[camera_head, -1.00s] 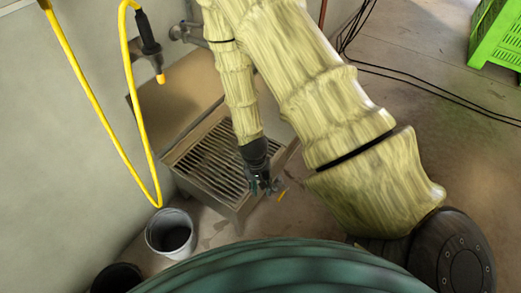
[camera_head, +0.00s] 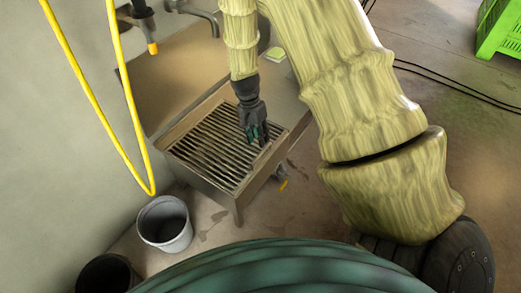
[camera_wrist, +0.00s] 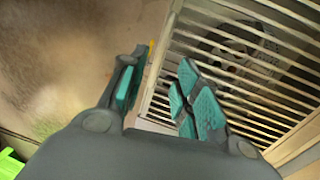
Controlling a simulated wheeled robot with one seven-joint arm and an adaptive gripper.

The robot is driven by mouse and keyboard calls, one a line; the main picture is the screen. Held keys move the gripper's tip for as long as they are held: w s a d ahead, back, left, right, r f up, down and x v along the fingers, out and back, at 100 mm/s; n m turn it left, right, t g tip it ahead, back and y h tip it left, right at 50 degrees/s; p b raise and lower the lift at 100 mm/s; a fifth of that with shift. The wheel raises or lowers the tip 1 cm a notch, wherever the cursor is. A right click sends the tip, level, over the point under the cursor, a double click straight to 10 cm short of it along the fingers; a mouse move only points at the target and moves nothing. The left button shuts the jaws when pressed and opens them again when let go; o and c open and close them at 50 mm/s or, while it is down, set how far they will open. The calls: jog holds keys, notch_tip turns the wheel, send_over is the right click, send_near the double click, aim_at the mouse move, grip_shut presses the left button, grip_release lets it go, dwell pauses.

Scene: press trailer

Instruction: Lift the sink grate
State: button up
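The sink grate (camera_head: 212,150) is a rectangle of parallel metal bars lying in the top of the metal sink (camera_head: 172,142). Its bars also show in the wrist view (camera_wrist: 262,62), with the dark basin below. My gripper (camera_head: 257,138) hangs over the grate's right edge, near the sink's right rim. In the wrist view my gripper (camera_wrist: 155,92) has its teal finger pads apart, one over the floor side and the other over the bars. I cannot tell whether a fingertip touches the grate.
A grey bucket (camera_head: 164,222) and a dark bucket (camera_head: 105,275) stand on the floor left of the sink. A yellow hose (camera_head: 130,110) hangs in front of the wall. A tap (camera_head: 195,14) sticks out behind the sink. A green crate (camera_head: 499,28) is far right.

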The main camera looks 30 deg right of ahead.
aim_at(262, 152)
jog(key=shift+s+d+f+b, duration=0.1)
jog(key=shift+s+f+b, duration=0.15)
jog(key=shift+f, duration=0.8)
jog(key=shift+s+d+f+b, duration=0.15)
jog(key=shift+f+b, duration=0.1)
jog(key=shift+f, duration=0.75)
jog(key=shift+s+f+b, duration=0.2)
jog(key=shift+f+b, duration=0.05)
jog(key=shift+f, duration=0.8)
grip_shut()
